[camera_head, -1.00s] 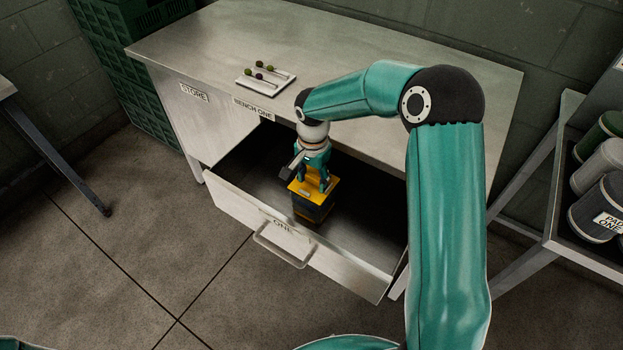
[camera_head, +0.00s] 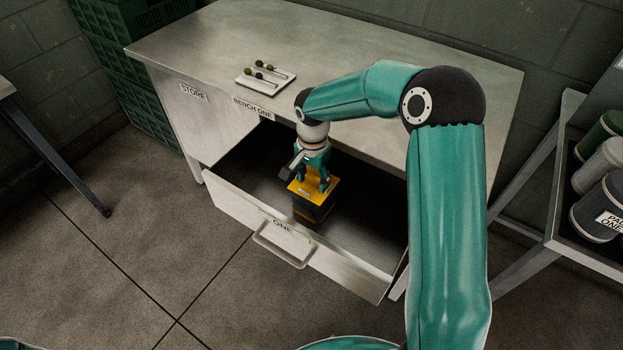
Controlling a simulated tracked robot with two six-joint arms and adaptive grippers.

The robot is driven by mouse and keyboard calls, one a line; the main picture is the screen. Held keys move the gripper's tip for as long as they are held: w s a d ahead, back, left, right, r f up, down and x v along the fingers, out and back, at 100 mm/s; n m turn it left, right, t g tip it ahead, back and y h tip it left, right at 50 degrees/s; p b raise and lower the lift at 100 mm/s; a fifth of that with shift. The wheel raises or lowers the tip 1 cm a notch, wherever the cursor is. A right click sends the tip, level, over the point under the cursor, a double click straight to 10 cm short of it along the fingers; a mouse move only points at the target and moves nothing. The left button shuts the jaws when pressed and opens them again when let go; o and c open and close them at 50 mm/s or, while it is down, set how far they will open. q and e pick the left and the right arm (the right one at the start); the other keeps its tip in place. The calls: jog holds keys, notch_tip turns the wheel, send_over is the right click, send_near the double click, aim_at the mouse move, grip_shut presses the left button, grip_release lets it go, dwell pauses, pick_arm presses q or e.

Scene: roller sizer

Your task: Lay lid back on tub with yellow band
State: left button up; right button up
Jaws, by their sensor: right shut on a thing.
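The tub (camera_head: 312,211) is dark with a yellow band near its bottom and stands in the open drawer marked ONE. The yellow lid (camera_head: 303,192) is over the top of the tub. My right gripper (camera_head: 311,180) points down from above and is shut on the lid's top. Whether the lid rests fully on the rim or sits slightly above it I cannot tell from this angle. My left gripper is not in view.
The open drawer (camera_head: 345,253) has free floor around the tub. A tray (camera_head: 265,82) with several small round things lies on the bench top (camera_head: 330,55). Green crates (camera_head: 125,75) stand at left; a rack (camera_head: 585,255) with canisters stands at right.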

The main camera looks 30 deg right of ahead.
jog(key=o, duration=1.2)
jog(key=o, duration=0.4)
jog(key=shift+c, duration=0.2)
jog(key=shift+r+p, duration=2.15)
jog(key=shift+r, duration=1.4)
